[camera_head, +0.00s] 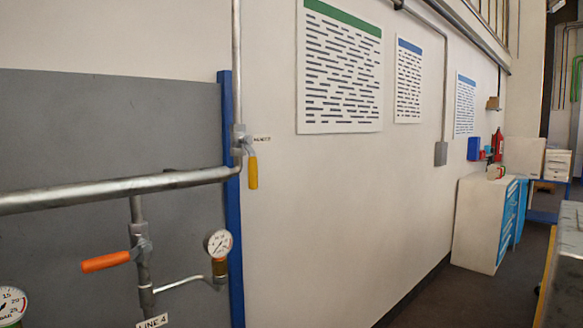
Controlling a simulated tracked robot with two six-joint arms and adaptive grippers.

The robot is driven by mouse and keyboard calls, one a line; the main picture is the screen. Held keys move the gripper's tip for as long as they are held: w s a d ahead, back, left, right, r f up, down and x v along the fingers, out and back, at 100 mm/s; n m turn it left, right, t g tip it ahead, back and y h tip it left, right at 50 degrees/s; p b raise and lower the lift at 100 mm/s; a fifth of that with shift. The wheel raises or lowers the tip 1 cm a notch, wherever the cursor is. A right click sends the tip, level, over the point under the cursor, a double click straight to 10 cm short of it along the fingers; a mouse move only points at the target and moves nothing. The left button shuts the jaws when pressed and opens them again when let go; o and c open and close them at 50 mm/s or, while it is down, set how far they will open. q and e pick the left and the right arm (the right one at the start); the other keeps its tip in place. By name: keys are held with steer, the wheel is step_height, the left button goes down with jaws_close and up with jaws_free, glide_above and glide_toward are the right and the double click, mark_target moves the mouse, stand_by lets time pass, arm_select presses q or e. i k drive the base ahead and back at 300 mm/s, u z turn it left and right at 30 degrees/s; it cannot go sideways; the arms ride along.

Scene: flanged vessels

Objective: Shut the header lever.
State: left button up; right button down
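A yellow-handled lever (253,172) hangs straight down from a valve (240,137) on the vertical pipe at the panel's right edge. A small label (262,138) beside this valve is too small to read surely. The thick horizontal pipe (115,189) meets the vertical pipe just below the valve. An orange-handled lever (106,262) points left, roughly level, from a lower valve (141,246) on the branch above the "LINE 4" tag (152,321). Neither of my grippers is in view.
A pressure gauge (219,243) stands right of the orange lever; another gauge (12,305) is cut off at lower left. A blue post (231,220) edges the grey panel (180,125). A white cabinet (480,222) and a metal-topped bench (568,245) stand at right.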

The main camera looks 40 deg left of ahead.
mark_target(248, 140)
steer(key=i, duration=0.9)
steer(key=u, duration=1.4)
steer(key=k, duration=0.8)
steer(key=i, duration=0.8)
steer(key=z, duration=0.1)
